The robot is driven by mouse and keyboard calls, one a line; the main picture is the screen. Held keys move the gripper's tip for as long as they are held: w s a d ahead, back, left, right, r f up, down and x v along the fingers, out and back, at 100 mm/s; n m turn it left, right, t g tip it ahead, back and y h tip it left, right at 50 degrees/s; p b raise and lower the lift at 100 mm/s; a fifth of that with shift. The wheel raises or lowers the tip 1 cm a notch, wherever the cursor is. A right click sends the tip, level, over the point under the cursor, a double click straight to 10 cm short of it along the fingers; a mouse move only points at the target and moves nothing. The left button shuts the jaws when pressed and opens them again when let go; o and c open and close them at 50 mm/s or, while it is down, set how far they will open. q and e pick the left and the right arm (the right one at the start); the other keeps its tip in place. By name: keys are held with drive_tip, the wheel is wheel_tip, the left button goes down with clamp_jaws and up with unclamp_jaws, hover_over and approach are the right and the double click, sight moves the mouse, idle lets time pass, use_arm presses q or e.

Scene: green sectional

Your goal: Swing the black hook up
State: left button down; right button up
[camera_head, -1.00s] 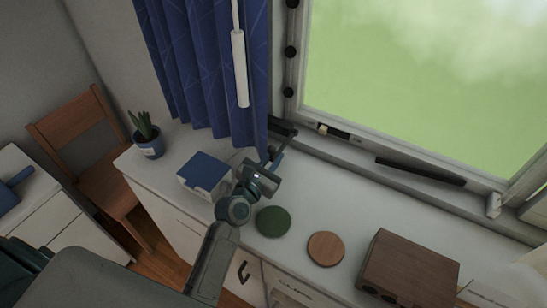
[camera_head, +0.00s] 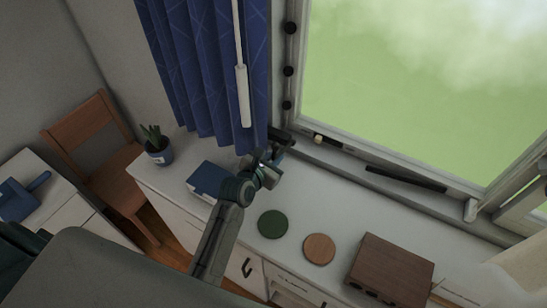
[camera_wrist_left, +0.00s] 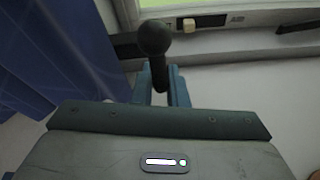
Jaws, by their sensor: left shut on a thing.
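The black hook (camera_wrist_left: 155,40) has a round ball end and a short stem; it shows large in the left wrist view. My left gripper (camera_wrist_left: 162,84) is shut on its stem between the blue fingertips, with the ball end standing beyond them. In the head view my left gripper (camera_head: 268,156) is at the back of the white counter, by the lower left corner of the window. The hook is too small and covered there to make out clearly. My right gripper is not in view.
A blue curtain (camera_head: 195,75) hangs close left of the gripper, with a white rod (camera_head: 243,97). On the counter are a blue box (camera_head: 207,180), a green disc (camera_head: 272,224), a wooden disc (camera_head: 319,249) and a brown box (camera_head: 392,268). A black bar (camera_head: 405,179) lies along the sill.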

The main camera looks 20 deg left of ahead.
sight(276, 149)
use_arm(q)
drive_tip(key=shift+w+d+r+g+y, duration=0.1)
drive_tip(key=shift+w+r+g, duration=0.15)
drive_tip(key=shift+r+g, duration=0.25)
drive_tip(key=shift+w+r+g+y, duration=0.1)
drive_tip(key=shift+w+r+g, duration=0.2)
drive_tip(key=shift+r+g, duration=0.2)
drive_tip(key=shift+w+d+r+g+y, duration=0.1)
drive_tip(key=shift+w+r+g, duration=0.15)
drive_tip(key=shift+r+g, duration=0.25)
drive_tip(key=c, duration=1.5)
unclamp_jaws()
drive_tip(key=shift+s, duration=0.1)
drive_tip(key=shift+s+r, duration=0.15)
drive_tip(key=shift+s, duration=0.05)
drive_tip(key=b+v, duration=0.3)
drive_tip(key=v, duration=0.7)
drive_tip(key=shift+r, duration=0.15)
drive_tip(key=shift+a, duration=0.1)
